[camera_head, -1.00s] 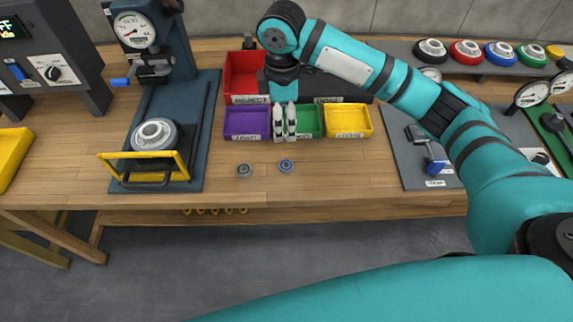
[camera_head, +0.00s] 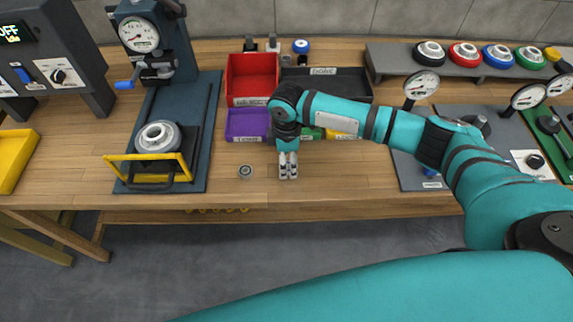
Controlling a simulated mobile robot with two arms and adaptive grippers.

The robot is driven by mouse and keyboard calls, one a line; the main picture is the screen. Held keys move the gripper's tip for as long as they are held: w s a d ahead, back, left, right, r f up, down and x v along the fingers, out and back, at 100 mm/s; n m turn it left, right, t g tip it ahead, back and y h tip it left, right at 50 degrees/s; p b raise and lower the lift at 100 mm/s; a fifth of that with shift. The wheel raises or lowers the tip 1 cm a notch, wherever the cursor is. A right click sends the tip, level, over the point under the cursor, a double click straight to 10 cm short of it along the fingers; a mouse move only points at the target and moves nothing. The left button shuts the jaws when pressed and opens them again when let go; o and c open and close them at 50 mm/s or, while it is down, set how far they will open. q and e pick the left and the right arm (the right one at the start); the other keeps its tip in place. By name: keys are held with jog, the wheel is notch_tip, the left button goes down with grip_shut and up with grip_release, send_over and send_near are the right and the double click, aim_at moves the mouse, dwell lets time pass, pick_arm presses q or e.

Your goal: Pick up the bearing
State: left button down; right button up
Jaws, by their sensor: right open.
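A small grey ring-shaped bearing (camera_head: 245,171) lies on the wooden bench near its front edge. My right gripper (camera_head: 288,177) points down just to the right of it, low over the bench, with its fingers open. The second, blue-centred bearing seen earlier is hidden; the gripper now covers its place. I cannot tell whether it sits between the fingers. My left gripper does not show.
A purple bin (camera_head: 246,124), a red bin (camera_head: 252,75) and a black bin (camera_head: 338,85) stand behind the gripper. My right arm partly covers a green and a yellow bin. A press (camera_head: 157,150) with a yellow guard stands at left. The bench front between press and gripper is mostly clear.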

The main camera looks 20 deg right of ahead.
notch_tip(320, 180, down, 2)
jog(key=shift+f, duration=0.1)
jog(key=c, duration=1.3)
jog(key=shift+o, duration=0.2)
